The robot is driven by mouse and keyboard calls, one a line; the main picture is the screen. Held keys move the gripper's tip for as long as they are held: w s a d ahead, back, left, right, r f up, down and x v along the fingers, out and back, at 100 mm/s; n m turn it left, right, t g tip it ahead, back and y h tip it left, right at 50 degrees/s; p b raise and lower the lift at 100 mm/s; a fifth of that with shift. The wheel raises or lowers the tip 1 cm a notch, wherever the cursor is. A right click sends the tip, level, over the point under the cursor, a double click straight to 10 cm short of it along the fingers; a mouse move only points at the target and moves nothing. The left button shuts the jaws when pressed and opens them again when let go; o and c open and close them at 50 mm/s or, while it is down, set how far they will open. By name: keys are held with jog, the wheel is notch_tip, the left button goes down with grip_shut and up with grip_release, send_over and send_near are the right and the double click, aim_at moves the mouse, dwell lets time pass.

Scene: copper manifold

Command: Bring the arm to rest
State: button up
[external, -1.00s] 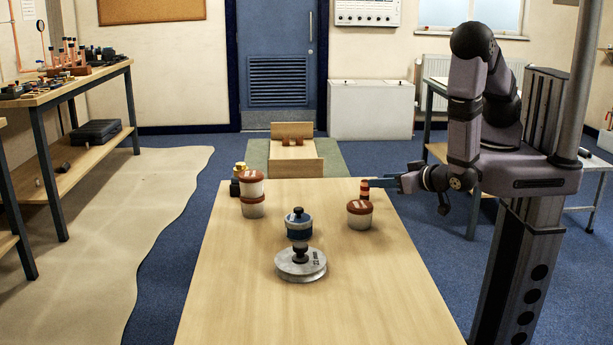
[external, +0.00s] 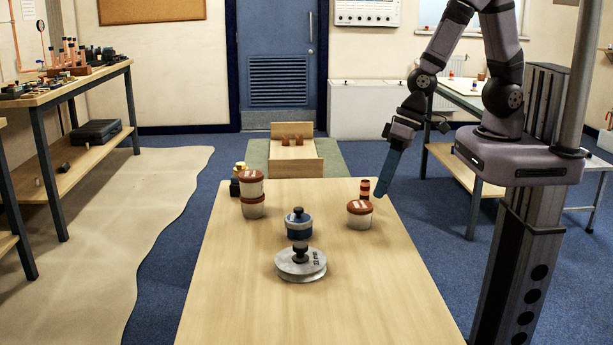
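My gripper (external: 384,190) hangs from the raised, bent arm at the table's right edge, with its blue fingers pointing down and slightly left. The fingers overlap in this view, so whether they are open or shut does not show. It is just right of a small red and black striped piece (external: 364,189) and a white tub with a brown lid (external: 359,216). A gap shows between the fingers and the striped piece. I see nothing hanging from the fingertips.
Two stacked tubs (external: 252,193) stand at the table's far left, beside a dark and yellow piece (external: 237,180). A blue and black fitting (external: 299,227) stands behind or on a grey disc (external: 301,264) mid-table. The wooden table's (external: 300,320) near part is clear.

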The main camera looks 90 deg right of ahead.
jog(key=s+d+r+n+g+h, duration=0.1)
jog(key=s+d+n+g, duration=0.3)
jog(key=s+d, duration=0.5)
jog(key=shift+s+d+r+n+h+b, duration=0.3)
jog(key=shift+s+r+n+h+b, duration=0.15)
jog(key=shift+s+r, duration=0.5)
